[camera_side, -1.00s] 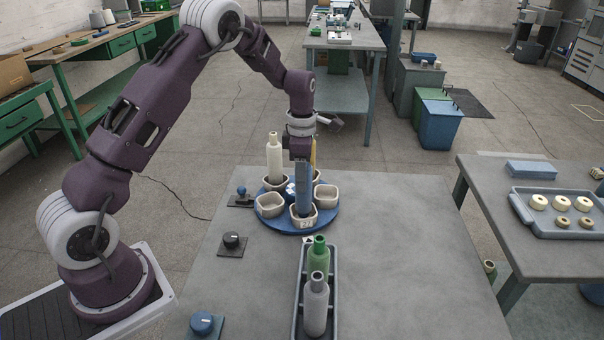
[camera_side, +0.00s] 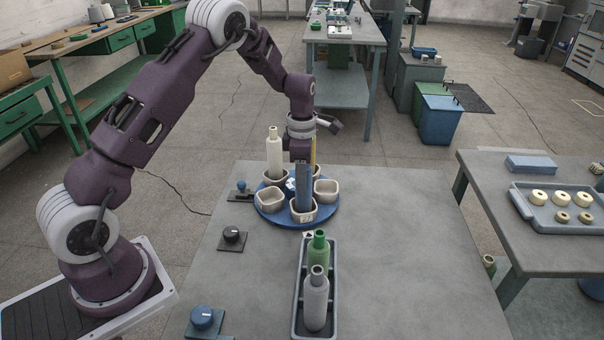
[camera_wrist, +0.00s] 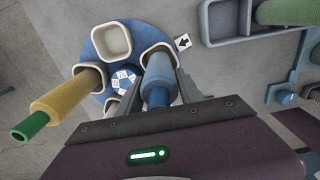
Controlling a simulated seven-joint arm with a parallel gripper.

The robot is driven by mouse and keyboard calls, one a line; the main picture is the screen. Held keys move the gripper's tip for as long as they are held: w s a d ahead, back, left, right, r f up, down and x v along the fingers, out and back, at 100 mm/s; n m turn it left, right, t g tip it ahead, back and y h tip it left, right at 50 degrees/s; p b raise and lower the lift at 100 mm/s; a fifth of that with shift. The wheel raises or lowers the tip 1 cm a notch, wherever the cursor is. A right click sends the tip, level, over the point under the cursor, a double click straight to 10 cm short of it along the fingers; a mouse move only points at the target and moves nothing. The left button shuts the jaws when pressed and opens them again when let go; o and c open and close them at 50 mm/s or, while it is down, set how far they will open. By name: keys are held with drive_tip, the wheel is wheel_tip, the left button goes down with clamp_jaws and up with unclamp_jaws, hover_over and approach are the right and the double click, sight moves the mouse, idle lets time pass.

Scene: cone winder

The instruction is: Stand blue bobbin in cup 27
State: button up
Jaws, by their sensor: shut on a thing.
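The blue bobbin (camera_side: 303,186) stands upright with its lower end in the front cup (camera_side: 303,212) of the blue turntable (camera_side: 268,211). A tag on that cup's front is too small to read surely. My gripper (camera_side: 302,160) is around the bobbin's top and shut on it. In the wrist view the blue bobbin (camera_wrist: 158,82) lies between my two fingers, its far end inside a pale cup (camera_wrist: 172,56). Whether it touches the cup's floor is hidden.
A cream bobbin (camera_side: 274,155) and a yellow bobbin (camera_wrist: 66,92) stand in other cups. Another cup (camera_side: 326,191) is empty. A tray (camera_side: 297,318) in front holds a green bobbin (camera_side: 318,246) and a grey bobbin (camera_side: 316,302). Knobs (camera_side: 232,235) sit left.

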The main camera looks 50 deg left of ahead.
drive_tip(key=o, duration=1.3)
drive_tip(key=shift+o, duration=0.2)
wheel_tip(320, 180, up, 7)
drive_tip(key=shift+r, duration=0.1)
